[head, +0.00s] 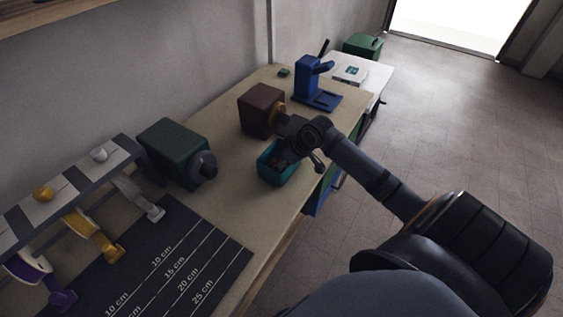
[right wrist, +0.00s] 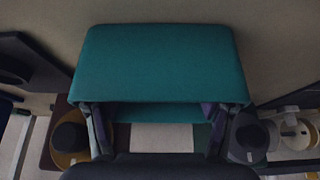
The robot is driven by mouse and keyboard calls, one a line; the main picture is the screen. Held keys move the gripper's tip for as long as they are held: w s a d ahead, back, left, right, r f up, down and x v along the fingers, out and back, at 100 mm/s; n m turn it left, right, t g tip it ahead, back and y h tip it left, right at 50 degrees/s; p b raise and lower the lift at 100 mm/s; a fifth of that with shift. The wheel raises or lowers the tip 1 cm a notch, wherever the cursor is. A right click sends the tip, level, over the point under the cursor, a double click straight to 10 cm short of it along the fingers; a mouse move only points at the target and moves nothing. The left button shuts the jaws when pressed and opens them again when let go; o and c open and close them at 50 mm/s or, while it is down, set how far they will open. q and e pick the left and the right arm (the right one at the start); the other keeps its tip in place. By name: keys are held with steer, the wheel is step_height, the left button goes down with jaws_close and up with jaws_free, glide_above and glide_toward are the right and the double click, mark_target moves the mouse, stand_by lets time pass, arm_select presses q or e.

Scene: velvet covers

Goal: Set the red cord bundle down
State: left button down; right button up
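I cannot make out a red cord bundle in either view. My right gripper (head: 286,158) is at the teal bin (head: 278,175) on the workbench, its fingers over the bin's opening. The bin holds something brownish that is too small and dark to name. In the right wrist view, a broad teal surface (right wrist: 160,65) fills the upper middle. The right gripper's (right wrist: 157,125) dark fingers stand wide apart, with no cord seen between them. My left gripper is not in view.
A brown box with an orange disc (head: 258,110) stands just behind the bin. A green box with a grey knob (head: 175,152) is to its left. Spools on a rack (head: 65,215) and a dark measuring mat (head: 185,262) lie nearer. A blue stand (head: 315,88) is farther back.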

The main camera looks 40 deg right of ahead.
steer(key=shift+r, duration=0.1)
steer(key=shift+s+d+r, duration=0.1)
steer(key=shift+r, duration=0.2)
steer(key=p+v, duration=0.9)
steer(key=v, duration=0.2)
steer(key=shift+r, duration=0.25)
steer(key=shift+s, duration=0.1)
